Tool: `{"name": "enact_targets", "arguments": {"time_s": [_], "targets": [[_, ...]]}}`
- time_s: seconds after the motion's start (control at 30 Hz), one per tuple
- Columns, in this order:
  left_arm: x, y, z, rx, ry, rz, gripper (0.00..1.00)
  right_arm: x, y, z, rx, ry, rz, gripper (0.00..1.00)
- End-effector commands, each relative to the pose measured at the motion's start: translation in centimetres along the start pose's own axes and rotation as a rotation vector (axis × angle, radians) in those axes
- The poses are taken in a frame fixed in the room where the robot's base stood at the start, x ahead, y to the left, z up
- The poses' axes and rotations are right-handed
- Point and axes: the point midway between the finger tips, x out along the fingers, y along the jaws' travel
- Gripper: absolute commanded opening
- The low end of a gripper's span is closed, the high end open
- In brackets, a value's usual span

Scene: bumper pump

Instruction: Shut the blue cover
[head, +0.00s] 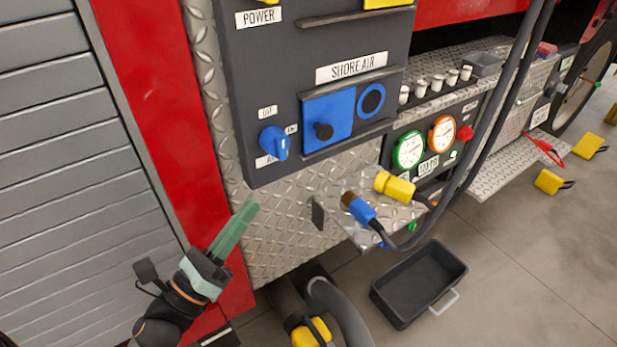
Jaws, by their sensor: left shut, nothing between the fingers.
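The blue cover (342,110) is a square plate with a black knob (323,131), on the dark panel (265,80) under the "SHORE AIR" label. It sits between an upper and a lower rail. A round blue-ringed port (371,101) shows uncovered just to the right of the cover. My left gripper (247,210) has green fingers, is shut and empty, and points up below and to the left of the cover, apart from it. My right gripper is not in view.
A blue rotary knob (274,141) stands out left of the cover. A blue plug (361,210) and a yellow plug (394,187) lie on a metal ledge below. Black cables (497,100) hang at the right. A dark bin (419,284) is on the floor.

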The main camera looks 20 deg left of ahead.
Motion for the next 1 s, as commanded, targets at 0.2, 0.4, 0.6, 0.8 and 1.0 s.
{"name": "enact_targets", "arguments": {"time_s": [0.2,0.4,0.6,0.8,1.0], "targets": [[-0.5,-1.5,-0.2,0.325,-0.011,-0.109,0.0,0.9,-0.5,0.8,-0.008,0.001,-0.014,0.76],[1.1,-1.9,0.3,0.35,-0.014,-0.117,0.0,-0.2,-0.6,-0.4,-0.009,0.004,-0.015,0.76],[4.8,-2.4,0.5,0.347,-0.014,-0.116,0.0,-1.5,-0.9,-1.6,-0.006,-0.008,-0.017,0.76],[8.9,-2.9,0.4,0.346,-0.014,-0.115,0.0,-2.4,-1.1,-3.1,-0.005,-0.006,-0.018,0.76],[12.0,-3.2,0.1,0.344,-0.012,-0.115,0.0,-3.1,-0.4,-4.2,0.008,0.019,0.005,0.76]]}}
